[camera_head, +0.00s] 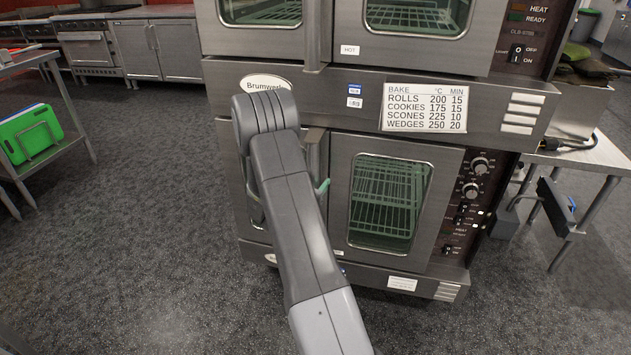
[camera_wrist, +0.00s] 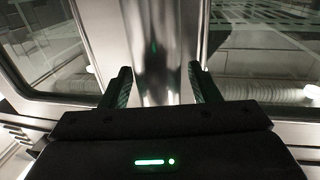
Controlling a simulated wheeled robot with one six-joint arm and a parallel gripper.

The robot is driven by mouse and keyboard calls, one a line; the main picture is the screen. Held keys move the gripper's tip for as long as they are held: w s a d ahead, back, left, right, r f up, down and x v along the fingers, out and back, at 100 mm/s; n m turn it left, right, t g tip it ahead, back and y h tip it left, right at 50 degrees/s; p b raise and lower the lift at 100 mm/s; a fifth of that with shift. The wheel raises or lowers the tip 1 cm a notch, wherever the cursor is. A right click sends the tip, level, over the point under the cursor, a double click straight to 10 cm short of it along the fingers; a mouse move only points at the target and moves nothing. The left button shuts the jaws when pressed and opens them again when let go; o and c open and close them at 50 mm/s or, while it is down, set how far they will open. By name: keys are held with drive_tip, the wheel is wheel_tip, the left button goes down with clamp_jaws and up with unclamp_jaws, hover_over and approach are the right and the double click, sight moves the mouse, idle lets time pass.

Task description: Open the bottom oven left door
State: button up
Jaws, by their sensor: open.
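The bottom oven's left door (camera_head: 228,160) is mostly hidden behind my arm in the head view; the strip that shows looks closed. The bottom oven's right door (camera_head: 447,170), with a large window, is closed beside it. In the wrist view, my gripper (camera_wrist: 162,86) is open, its two dark fingers on either side of a shiny vertical metal handle (camera_wrist: 156,50). The handle stands between two door windows. I cannot tell whether the fingers touch it. In the head view the gripper is mostly hidden by my arm; one greenish fingertip shows at its right.
The upper oven (camera_head: 416,50) sits directly above, with a baking chart (camera_head: 424,108) below its doors. A control panel (camera_head: 470,195) is right of the lower doors. A metal table (camera_head: 590,155) stands at right. The floor (camera_head: 140,220) at left is clear.

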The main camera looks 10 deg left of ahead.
drive_tip(key=shift+w+d, duration=0.1)
drive_tip(key=shift+w, duration=0.2)
clamp_jaws()
